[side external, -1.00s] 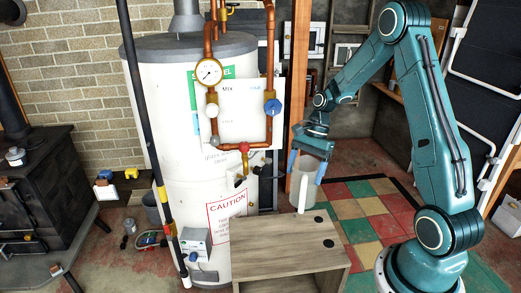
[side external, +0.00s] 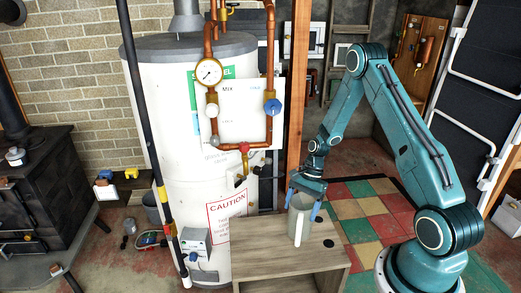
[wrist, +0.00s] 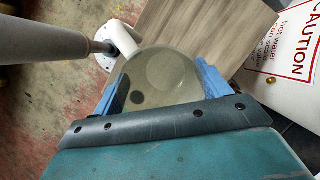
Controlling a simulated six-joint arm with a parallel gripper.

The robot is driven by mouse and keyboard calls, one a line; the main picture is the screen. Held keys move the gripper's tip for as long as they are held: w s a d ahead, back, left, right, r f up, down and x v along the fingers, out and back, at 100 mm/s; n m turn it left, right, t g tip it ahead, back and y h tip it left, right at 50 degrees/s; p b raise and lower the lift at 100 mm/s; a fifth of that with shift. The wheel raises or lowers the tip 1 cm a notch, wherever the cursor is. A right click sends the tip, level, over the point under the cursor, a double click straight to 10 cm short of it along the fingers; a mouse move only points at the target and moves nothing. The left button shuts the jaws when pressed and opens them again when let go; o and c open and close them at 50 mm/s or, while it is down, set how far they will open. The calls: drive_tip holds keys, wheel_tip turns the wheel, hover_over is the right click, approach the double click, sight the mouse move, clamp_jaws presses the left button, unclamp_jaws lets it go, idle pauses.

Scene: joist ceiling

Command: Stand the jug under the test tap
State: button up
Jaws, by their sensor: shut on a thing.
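The pale grey-green jug (side external: 299,222) with a white handle is upright at the back right of the wooden bench top (side external: 262,241). I cannot tell if its base touches the wood. My gripper (side external: 304,201) is shut on the jug, its blue fingers on opposite sides near the rim. In the wrist view, the jug (wrist: 165,78) sits between the fingers, and I look down into it. Copper pipework with a red-handled valve (side external: 244,147) hangs on the tank's front, up and left of the jug.
The white tank (side external: 175,130) stands just behind and left of the bench. A dark pole (side external: 146,100) rises in front of the tank. A dark round mark (side external: 328,243) lies on the bench right of the jug. The bench's left and front top is clear.

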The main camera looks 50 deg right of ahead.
drive_tip(key=shift+f, duration=2.5)
drive_tip(key=o, duration=1.5)
drive_tip(key=shift+c, duration=0.2)
drive_tip(key=shift+d+r, duration=0.1)
drive_tip(key=shift+r, duration=0.05)
drive_tip(key=v, duration=1.3)
drive_tip(key=shift+s+r, duration=0.2)
drive_tip(key=shift+d, duration=0.1)
